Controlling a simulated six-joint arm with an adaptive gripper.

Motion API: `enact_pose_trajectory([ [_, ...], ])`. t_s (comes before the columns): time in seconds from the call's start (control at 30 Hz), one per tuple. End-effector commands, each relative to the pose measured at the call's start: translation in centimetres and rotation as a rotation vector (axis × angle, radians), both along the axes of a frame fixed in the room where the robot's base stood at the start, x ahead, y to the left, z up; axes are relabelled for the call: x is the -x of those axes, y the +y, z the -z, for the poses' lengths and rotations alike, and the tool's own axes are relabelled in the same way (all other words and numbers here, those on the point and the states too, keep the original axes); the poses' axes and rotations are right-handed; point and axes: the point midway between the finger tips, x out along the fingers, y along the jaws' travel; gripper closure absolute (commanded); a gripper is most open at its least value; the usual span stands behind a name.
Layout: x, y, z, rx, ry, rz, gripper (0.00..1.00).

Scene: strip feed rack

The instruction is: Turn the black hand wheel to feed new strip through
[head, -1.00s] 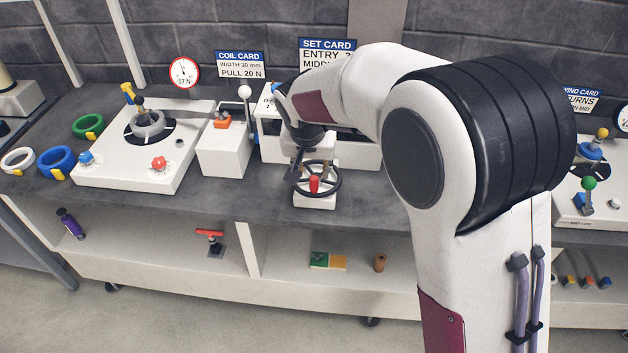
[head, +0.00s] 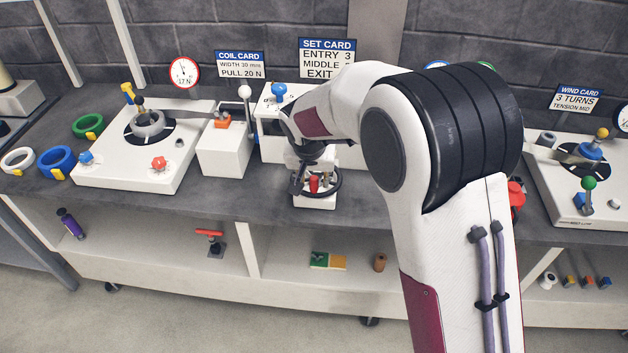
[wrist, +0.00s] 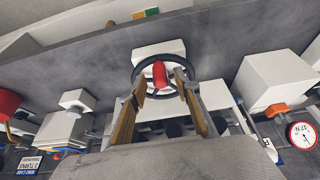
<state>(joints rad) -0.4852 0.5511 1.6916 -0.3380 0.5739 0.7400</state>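The black hand wheel (head: 338,181) sits at the front of the white machine at the middle of the bench. Its red handle knob (head: 314,185) is on the near side of the rim. In the wrist view the wheel (wrist: 134,69) is ahead of my fingers, with the red knob (wrist: 160,73) between their lines. My gripper (wrist: 161,87) is open. Its two brownish fingers stand apart, one on each side of the knob; I cannot tell whether either touches it. In the head view my wrist hides much of the gripper and the wheel's left part.
A white block with a white-ball lever (head: 244,92) stands left of the wheel. A blue knob (head: 279,91) is on the machine top behind. Reel bases stand left (head: 120,178) and right (head: 560,195). The bench front edge is near the wheel; a lower shelf (head: 180,262) lies below.

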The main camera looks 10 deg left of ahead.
Motion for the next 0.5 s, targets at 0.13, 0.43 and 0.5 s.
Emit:
enact_pose_trajectory([
  [0.13, -0.5, 0.0, 1.2, 0.001, -0.001, 0.0, 0.68],
  [0.43, -0.9, 0.0, 2.0, 0.0, -0.001, 0.001, 0.68],
  [0.5, -0.9, 0.0, 2.0, 0.0, -0.002, 0.001, 0.68],
])
